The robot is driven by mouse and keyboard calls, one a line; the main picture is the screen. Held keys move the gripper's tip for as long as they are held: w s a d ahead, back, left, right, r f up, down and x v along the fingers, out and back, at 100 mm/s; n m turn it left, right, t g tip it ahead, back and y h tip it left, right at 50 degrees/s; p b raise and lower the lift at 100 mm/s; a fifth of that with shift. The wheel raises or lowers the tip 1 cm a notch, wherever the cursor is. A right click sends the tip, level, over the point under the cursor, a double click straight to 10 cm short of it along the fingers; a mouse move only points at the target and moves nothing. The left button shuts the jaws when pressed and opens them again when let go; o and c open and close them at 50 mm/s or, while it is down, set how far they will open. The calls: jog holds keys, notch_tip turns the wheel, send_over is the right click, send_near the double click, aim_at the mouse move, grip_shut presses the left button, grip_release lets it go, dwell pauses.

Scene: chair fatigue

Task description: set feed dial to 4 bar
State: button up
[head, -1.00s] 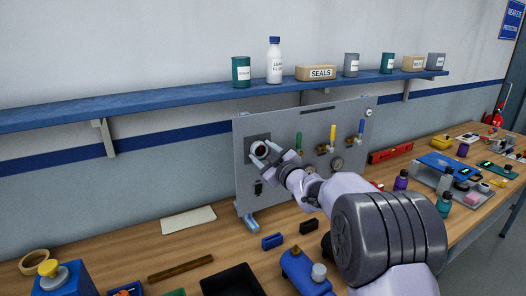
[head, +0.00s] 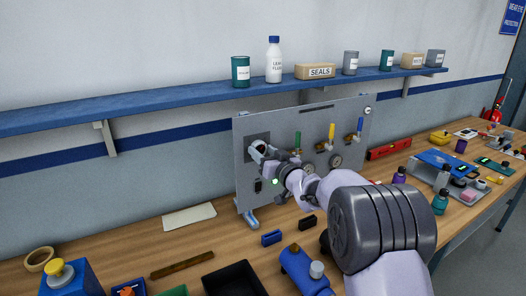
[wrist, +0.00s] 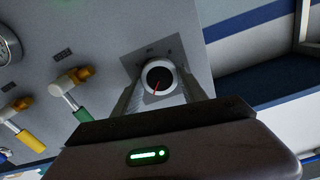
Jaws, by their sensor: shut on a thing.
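In the head view my gripper (head: 261,151) is at the panel's upper left and partly covers the dial (head: 261,147). The scale marks around the dial are too small to read.
Green (wrist: 84,113) and yellow (wrist: 30,140) valve handles and a gauge (wrist: 8,46) sit on the panel beside the dial. A black switch (head: 258,186) is below it. A blue shelf (head: 180,97) with bottles and boxes runs above. The bench holds several loose items.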

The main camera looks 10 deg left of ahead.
dwell(0.4)
jog(key=o, duration=1.4)
jog(key=shift+s+d, duration=0.1)
jog(key=p+v, duration=0.1)
jog(key=v, duration=1.6)
jog(key=shift+s+d, duration=0.1)
